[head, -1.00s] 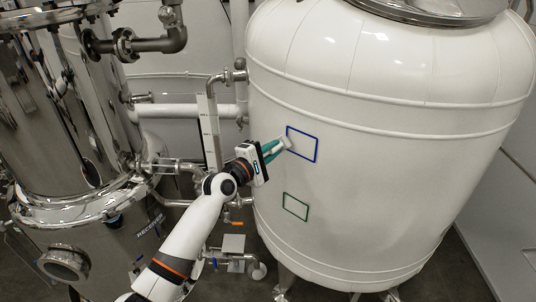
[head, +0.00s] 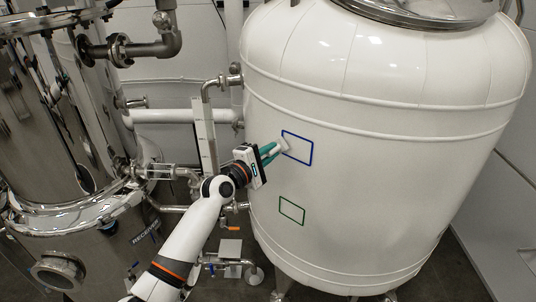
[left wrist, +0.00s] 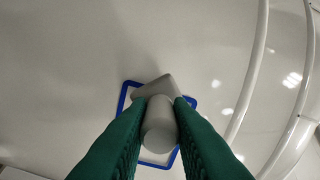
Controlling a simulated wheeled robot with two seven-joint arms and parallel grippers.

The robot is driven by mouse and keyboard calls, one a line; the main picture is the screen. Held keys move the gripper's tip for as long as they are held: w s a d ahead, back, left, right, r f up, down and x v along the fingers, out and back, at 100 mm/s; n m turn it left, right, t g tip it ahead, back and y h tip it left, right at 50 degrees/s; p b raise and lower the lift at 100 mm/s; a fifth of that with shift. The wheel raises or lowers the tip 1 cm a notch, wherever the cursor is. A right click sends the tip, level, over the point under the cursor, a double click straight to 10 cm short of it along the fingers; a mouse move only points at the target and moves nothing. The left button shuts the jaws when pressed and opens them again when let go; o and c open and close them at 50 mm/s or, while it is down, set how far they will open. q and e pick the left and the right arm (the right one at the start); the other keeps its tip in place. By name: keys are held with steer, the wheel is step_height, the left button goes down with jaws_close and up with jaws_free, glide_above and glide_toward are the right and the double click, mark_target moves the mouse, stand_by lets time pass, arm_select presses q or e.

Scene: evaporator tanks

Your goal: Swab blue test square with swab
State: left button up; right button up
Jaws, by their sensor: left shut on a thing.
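The blue test square (head: 298,148) is a blue outline on the side of the white tank; it also shows in the left wrist view (left wrist: 124,97), partly hidden by the swab and fingers. My left gripper (head: 277,150) is at the left edge of the square. Its green fingers are shut on the swab (left wrist: 159,122), a grey-white piece with a round handle and a flat head. The swab (head: 284,146) overlaps the left side of the square in the head view. I cannot tell whether its head touches the tank wall. My right gripper is not in view.
The white tank (head: 400,190) fills the right side. A green outlined square (head: 291,210) lies below the blue one. A shiny steel tank (head: 50,130) stands at the left, with pipes and valves (head: 206,120) between the tanks, close to my left arm.

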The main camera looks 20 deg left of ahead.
arm_select(q)
steer(key=shift+w+d, duration=0.2)
steer(key=shift+w, duration=0.3)
